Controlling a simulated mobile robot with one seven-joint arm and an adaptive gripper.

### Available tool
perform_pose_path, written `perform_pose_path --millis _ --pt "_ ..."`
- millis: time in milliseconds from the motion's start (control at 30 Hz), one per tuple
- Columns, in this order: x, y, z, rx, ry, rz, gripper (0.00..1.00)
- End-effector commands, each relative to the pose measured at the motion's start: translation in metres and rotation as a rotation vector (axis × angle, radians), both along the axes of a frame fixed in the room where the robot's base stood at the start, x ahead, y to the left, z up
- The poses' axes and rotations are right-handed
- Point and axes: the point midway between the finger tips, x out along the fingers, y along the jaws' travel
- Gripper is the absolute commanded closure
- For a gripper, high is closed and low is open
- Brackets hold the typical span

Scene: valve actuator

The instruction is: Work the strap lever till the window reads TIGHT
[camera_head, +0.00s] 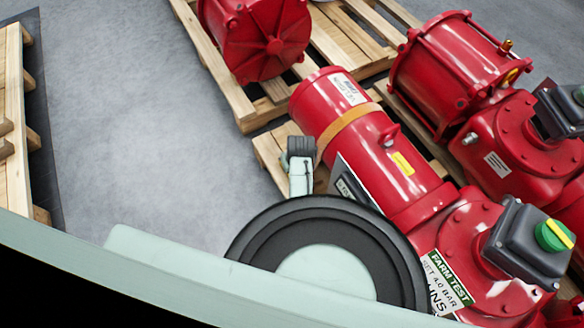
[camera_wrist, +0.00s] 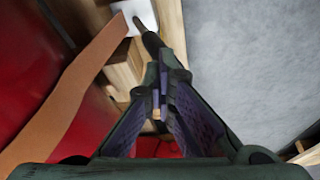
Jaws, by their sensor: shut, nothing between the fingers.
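A tan strap (camera_head: 347,130) runs around a red actuator cylinder (camera_head: 325,105) in the head view. The strap also shows in the wrist view (camera_wrist: 65,95), at left, rising to a pale plate (camera_wrist: 136,15). A dark lever (camera_wrist: 150,42) slants down from that plate toward my fingertips; whether it touches them I cannot tell. My gripper (camera_wrist: 161,92) is shut and empty. No window reading is legible. In the head view a pale piece with a dark ribbed top lies beside the strap; I cannot tell if it is the strap fitting or part of my arm.
More red actuators (camera_head: 258,40) stand on wooden pallets (camera_head: 217,70) at the top and right. A grey box with a green and yellow knob (camera_head: 553,236) tops the near one. Another pallet (camera_head: 12,110) is at far left. The grey floor (camera_head: 140,110) between is clear.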

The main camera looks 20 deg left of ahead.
Motion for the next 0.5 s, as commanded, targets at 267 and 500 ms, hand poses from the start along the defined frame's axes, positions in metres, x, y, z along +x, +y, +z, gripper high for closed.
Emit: perform_pose_path --millis 267,500 --pt "-0.028 -0.018 -0.059 -0.012 0.021 -0.014 1.00" --pt "-0.028 -0.020 -0.058 -0.013 0.020 -0.019 1.00"
